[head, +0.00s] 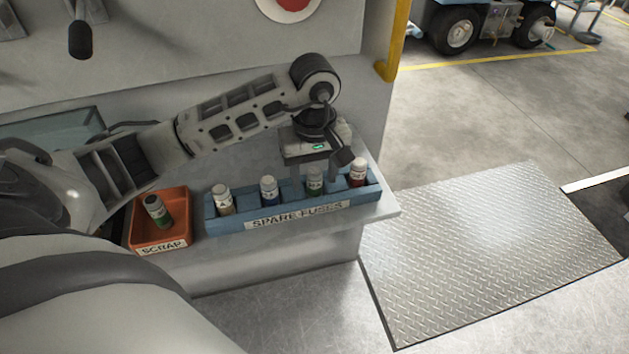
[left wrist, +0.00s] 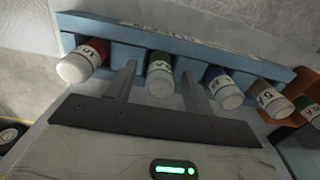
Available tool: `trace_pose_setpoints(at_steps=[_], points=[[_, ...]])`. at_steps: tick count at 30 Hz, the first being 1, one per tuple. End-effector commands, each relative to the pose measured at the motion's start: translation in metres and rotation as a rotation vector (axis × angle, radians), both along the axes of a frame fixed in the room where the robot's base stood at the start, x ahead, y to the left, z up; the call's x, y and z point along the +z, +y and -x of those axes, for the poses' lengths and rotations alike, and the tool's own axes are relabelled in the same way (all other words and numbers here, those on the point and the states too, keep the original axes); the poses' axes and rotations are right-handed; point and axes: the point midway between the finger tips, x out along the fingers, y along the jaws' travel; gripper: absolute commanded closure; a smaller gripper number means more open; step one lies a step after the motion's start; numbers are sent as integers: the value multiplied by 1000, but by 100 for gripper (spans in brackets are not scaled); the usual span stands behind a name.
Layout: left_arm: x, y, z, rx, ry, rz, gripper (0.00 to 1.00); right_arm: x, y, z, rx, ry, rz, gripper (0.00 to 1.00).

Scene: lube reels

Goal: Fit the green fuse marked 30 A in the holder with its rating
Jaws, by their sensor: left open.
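A green-banded fuse (head: 314,182) with a white cap stands in the blue spare fuses rack (head: 300,214). My left gripper (head: 319,166) is over it, open. In the left wrist view the green fuse (left wrist: 160,76) shows between the two spread fingers, with a gap on each side. Its rating cannot be read. Another green-banded fuse (head: 157,211) leans in the orange scrap tray (head: 160,246). I cannot see a fuse holder marked with a rating. My right gripper is not in view.
The rack also holds a tan fuse (head: 223,200), a blue fuse (head: 268,190) and a red fuse (head: 358,173). The red and blue ones flank the green fuse closely. The rack sits on a grey shelf (head: 384,207) against a wall. Open floor lies to the right.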

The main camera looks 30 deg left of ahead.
Motion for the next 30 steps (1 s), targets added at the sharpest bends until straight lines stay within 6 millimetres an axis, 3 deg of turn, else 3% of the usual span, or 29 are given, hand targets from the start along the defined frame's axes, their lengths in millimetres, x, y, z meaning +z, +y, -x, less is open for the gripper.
trace_pose_setpoints(at_steps=[1,6,20,25,30], points=[[0,0,0,0,0,0,48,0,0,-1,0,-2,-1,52],[0,0,0,0,0,0,95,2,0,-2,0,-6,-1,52],[8,0,-1,1,-4,1,96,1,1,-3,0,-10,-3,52],[31,0,-2,1,-8,0,96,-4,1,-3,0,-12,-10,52],[65,5,28,-1,-7,-2,96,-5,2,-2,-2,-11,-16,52]])
